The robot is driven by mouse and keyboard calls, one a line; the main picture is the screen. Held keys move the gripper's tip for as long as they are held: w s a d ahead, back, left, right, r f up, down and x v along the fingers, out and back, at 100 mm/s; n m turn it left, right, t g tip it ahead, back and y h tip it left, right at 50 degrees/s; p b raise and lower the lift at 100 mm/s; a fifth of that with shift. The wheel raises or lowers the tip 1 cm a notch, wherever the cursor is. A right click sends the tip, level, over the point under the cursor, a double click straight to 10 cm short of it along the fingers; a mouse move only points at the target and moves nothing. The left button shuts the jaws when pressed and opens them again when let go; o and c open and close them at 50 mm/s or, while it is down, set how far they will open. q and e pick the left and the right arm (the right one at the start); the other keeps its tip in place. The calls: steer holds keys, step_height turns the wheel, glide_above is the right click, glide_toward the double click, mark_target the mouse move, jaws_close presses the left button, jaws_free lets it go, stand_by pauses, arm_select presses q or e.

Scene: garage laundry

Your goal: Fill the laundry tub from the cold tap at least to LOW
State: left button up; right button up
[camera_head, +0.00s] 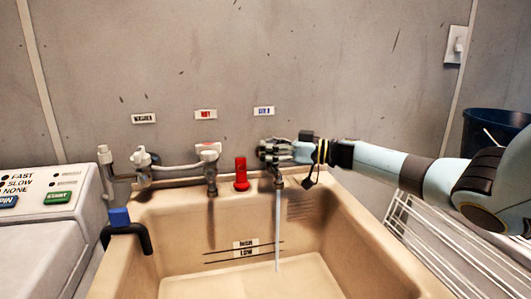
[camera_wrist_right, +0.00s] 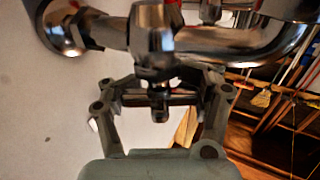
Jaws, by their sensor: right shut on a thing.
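The beige laundry tub (camera_head: 372,240) stands below a grey wall. A blue-edged label (camera_head: 264,111), too small to read surely, is above the cold tap (camera_head: 279,183). A thin stream of water (camera_head: 277,230) falls from this tap into the tub. My right gripper (camera_head: 266,151) is shut on the tap's handle; its fingers hide most of the handle. The right wrist view shows the fingers around the metal tap part (camera_wrist_right: 158,100). Level marks (camera_head: 245,248), with LOW at the lower line, are on the tub's back wall. The pale bottom lies below them; water depth is unclear. My left gripper is out of view.
A red-labelled hot tap (camera_head: 210,165) and a red upright object (camera_head: 241,173) stand left of the cold tap. A black hooked pipe with a blue block (camera_head: 119,217) sits on the left rim. A washer (camera_head: 45,215) is left; a wire rack (camera_head: 425,245) and dark bin (camera_head: 485,130) are right.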

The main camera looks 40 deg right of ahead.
stand_by(0.4)
steer(key=o, duration=1.5)
steer(key=v, duration=1.2)
steer(key=shift+d, duration=0.2)
steer(key=shift+w, duration=0.1)
